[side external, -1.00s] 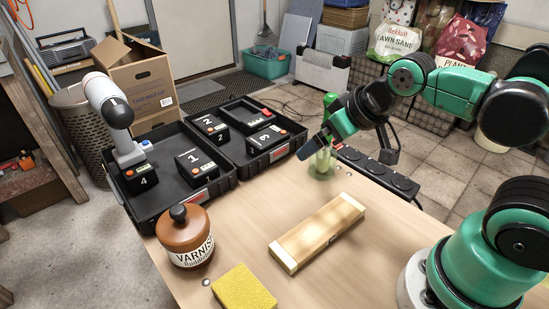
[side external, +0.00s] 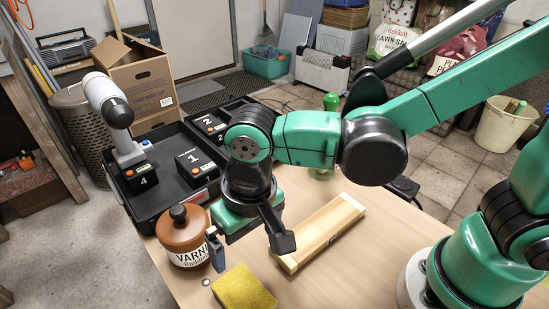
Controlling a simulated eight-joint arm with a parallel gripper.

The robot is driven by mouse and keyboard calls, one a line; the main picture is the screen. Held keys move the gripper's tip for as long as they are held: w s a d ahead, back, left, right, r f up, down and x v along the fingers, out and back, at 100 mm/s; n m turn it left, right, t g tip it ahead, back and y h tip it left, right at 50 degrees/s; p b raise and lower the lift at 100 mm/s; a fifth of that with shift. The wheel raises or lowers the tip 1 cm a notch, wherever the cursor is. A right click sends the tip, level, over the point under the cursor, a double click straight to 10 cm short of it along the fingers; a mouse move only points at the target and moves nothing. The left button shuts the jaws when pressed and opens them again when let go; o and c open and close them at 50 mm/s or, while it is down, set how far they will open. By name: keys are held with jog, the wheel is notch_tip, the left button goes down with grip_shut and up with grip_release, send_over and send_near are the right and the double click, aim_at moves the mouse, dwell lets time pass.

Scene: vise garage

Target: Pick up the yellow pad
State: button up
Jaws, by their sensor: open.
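The yellow pad (side external: 243,289) lies flat on the wooden table at the front edge of the picture, its near part cut off by the frame. It looks like a rough sponge block and is shaded. My gripper (side external: 216,256) is above the table, pointing down, just behind and slightly left of the pad. It is open and holds nothing. The fingers look apart from the pad, though the exact gap is hard to judge.
A brown varnish jar (side external: 182,242) with a black knob stands close left of my gripper. A wooden block (side external: 325,232) with pale ends lies right of the pad. A black case (side external: 150,210) with numbered boxes is behind. Bare table (side external: 385,255) lies to the right.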

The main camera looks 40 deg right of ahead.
aim_at(243, 293)
jog(key=shift+g+h, duration=0.4)
jog(key=shift+g, duration=0.1)
jog(key=s+a+f, duration=0.2)
jog(key=a, duration=0.1)
jog(key=shift+s, duration=0.1)
jog(key=shift+f, duration=2.75)
jog(key=c, duration=1.2)
notch_tip(243, 293, up, 20)
